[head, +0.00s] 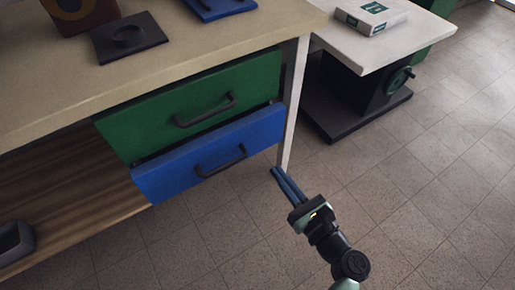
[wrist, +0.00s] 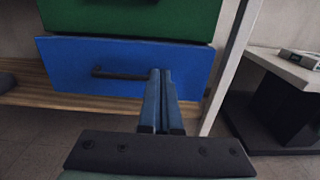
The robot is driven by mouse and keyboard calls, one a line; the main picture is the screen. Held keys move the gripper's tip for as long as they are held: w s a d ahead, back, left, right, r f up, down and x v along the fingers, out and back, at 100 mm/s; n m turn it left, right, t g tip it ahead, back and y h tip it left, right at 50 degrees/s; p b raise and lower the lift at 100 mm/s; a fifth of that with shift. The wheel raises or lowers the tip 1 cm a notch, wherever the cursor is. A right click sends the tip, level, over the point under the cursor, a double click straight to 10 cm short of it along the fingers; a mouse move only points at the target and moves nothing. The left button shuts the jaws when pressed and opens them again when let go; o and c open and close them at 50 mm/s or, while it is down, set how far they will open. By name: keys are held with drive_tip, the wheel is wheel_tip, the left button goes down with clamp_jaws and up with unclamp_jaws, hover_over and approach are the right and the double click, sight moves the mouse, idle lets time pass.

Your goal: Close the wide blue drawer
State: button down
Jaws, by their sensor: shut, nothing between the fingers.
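The wide blue drawer (head: 170,173) is below a green drawer (head: 150,124) under the workbench top. Its front stands slightly forward of the green one, with a dark gap along its top edge, so it looks a little open. It has a dark bar handle (head: 222,167); the drawer also fills the middle of the wrist view (wrist: 75,68). My gripper (head: 280,172) is shut and empty, with its blue fingers pointing toward the right part of the drawer front. In the wrist view the fingers (wrist: 160,75) overlap the handle's right end; I cannot tell whether they touch the drawer.
A pale table leg (head: 292,110) stands just right of the drawers. A lower side table (head: 350,45) with a boxed item (head: 370,17) and a dark base is farther right. A wooden shelf (head: 70,190) is at left. The tiled floor in front is clear.

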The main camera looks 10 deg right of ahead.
sight(242, 128)
drive_tip(key=b+x, duration=0.4)
drive_tip(key=x, duration=0.9)
drive_tip(key=shift+a, duration=0.15)
drive_tip(key=b+x, duration=0.1)
drive_tip(key=x, duration=0.3)
drive_tip(key=shift+w+f+b, duration=0.1)
drive_tip(key=shift+w+b, duration=0.05)
drive_tip(key=shift+b, duration=0.15)
drive_tip(key=shift+w+a+r, duration=0.1)
drive_tip(key=shift+w+r, duration=0.05)
drive_tip(key=shift+r, duration=0.15)
